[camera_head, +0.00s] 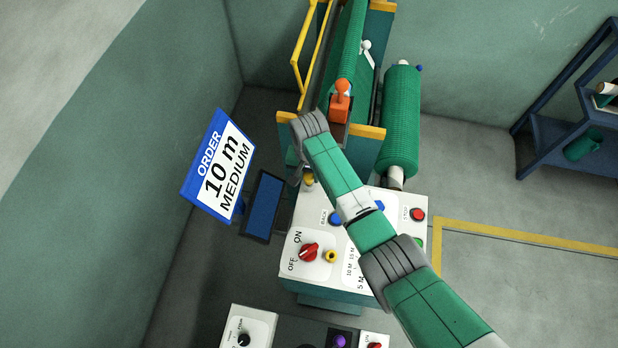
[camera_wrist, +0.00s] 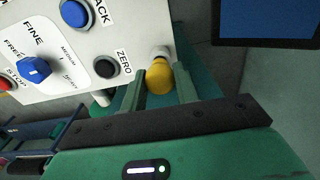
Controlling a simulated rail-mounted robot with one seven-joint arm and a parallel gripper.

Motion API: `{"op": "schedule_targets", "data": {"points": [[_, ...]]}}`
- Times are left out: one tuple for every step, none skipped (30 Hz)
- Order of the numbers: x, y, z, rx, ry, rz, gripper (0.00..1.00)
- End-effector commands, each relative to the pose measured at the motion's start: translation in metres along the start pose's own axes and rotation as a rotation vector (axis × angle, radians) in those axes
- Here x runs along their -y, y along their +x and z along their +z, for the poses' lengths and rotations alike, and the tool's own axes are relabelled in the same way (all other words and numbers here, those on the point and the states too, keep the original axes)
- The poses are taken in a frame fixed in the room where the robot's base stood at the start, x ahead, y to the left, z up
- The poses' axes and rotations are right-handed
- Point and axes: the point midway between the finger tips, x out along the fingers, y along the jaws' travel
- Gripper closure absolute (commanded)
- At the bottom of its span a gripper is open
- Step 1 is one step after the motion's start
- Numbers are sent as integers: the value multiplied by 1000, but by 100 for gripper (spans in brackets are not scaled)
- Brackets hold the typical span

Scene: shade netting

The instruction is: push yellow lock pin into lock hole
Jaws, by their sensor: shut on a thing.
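The yellow lock pin (camera_wrist: 159,78) sits between the two fingers of my gripper (camera_wrist: 160,86) in the wrist view. My gripper is shut on it. A pale round collar (camera_wrist: 160,52) shows at the pin's far end, beside the edge of the white control panel (camera_wrist: 110,25). In the head view the yellow pin (camera_head: 309,180) is a small spot just below my wrist, by the panel's upper left corner; my fingers are mostly hidden there. A yellow ring with a dark middle (camera_head: 331,256) is on the panel, right of the red ON/OFF knob; I cannot tell whether it is the lock hole.
The panel carries the red knob (camera_head: 309,252), a blue button (camera_wrist: 75,14) and a black ZERO button (camera_wrist: 106,68). A dark blue screen (camera_head: 263,205) and an order sign (camera_head: 219,165) stand left. The machine with green netting rolls (camera_head: 401,120) is behind.

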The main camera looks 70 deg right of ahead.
Motion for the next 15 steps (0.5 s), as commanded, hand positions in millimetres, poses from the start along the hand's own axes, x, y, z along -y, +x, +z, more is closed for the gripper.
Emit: {"op": "schedule_targets", "data": {"points": [[0, -1, 0, 0, 0, 0, 100], [0, -1, 0, 0, 0, 0, 100], [0, 0, 0, 0, 0, 0, 100], [0, -1, 0, 0, 0, 0, 100], [0, -1, 0, 0, 0, 0, 100], [0, -2, 0, 0, 0, 0, 100], [0, -3, 0, 0, 0, 0, 100], [0, -5, 0, 0, 0, 0, 100], [0, -7, 0, 0, 0, 0, 100], [0, -9, 0, 0, 0, 0, 100], [0, -11, 0, 0, 1, 0, 100], [0, -14, 0, 0, 1, 0, 100], [0, -16, 0, 0, 1, 0, 100], [0, -18, 0, 0, 1, 0, 100], [0, -20, 0, 0, 1, 0, 100]]}}
